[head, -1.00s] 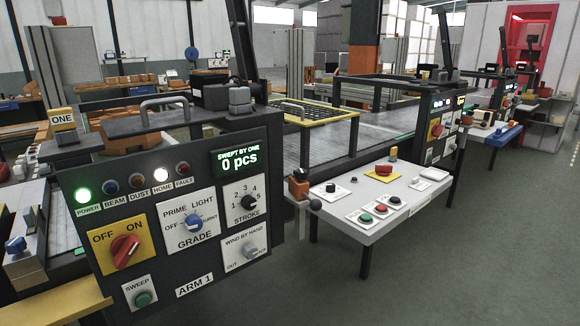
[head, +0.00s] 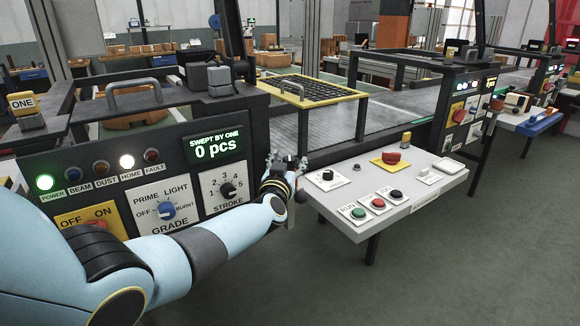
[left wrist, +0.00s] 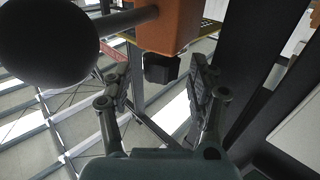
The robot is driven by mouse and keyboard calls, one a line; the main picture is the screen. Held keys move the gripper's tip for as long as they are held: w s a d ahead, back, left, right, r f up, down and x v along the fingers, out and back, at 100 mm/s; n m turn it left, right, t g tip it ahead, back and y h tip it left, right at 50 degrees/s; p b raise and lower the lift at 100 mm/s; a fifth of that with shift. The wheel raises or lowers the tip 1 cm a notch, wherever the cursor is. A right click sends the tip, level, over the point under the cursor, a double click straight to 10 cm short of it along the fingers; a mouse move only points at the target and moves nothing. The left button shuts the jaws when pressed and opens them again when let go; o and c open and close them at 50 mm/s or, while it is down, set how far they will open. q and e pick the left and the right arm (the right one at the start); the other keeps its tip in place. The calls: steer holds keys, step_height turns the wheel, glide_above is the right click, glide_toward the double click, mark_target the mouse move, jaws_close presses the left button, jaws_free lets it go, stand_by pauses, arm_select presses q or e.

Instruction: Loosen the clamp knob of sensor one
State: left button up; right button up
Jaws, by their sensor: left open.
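A rod runs from the block to a large dark ball (left wrist: 48,40) at left. In the head view the ball (head: 301,196) shows beside the gripper, which hides the block. My right gripper is out of view.
The white table (head: 425,192) carries buttons and a red knob (head: 391,158). A yellow-framed grate (head: 310,88) lies behind. The floor at right is clear.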

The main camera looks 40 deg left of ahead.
arm_select(q)
steer(key=shift+x, duration=0.85)
jaws_close()
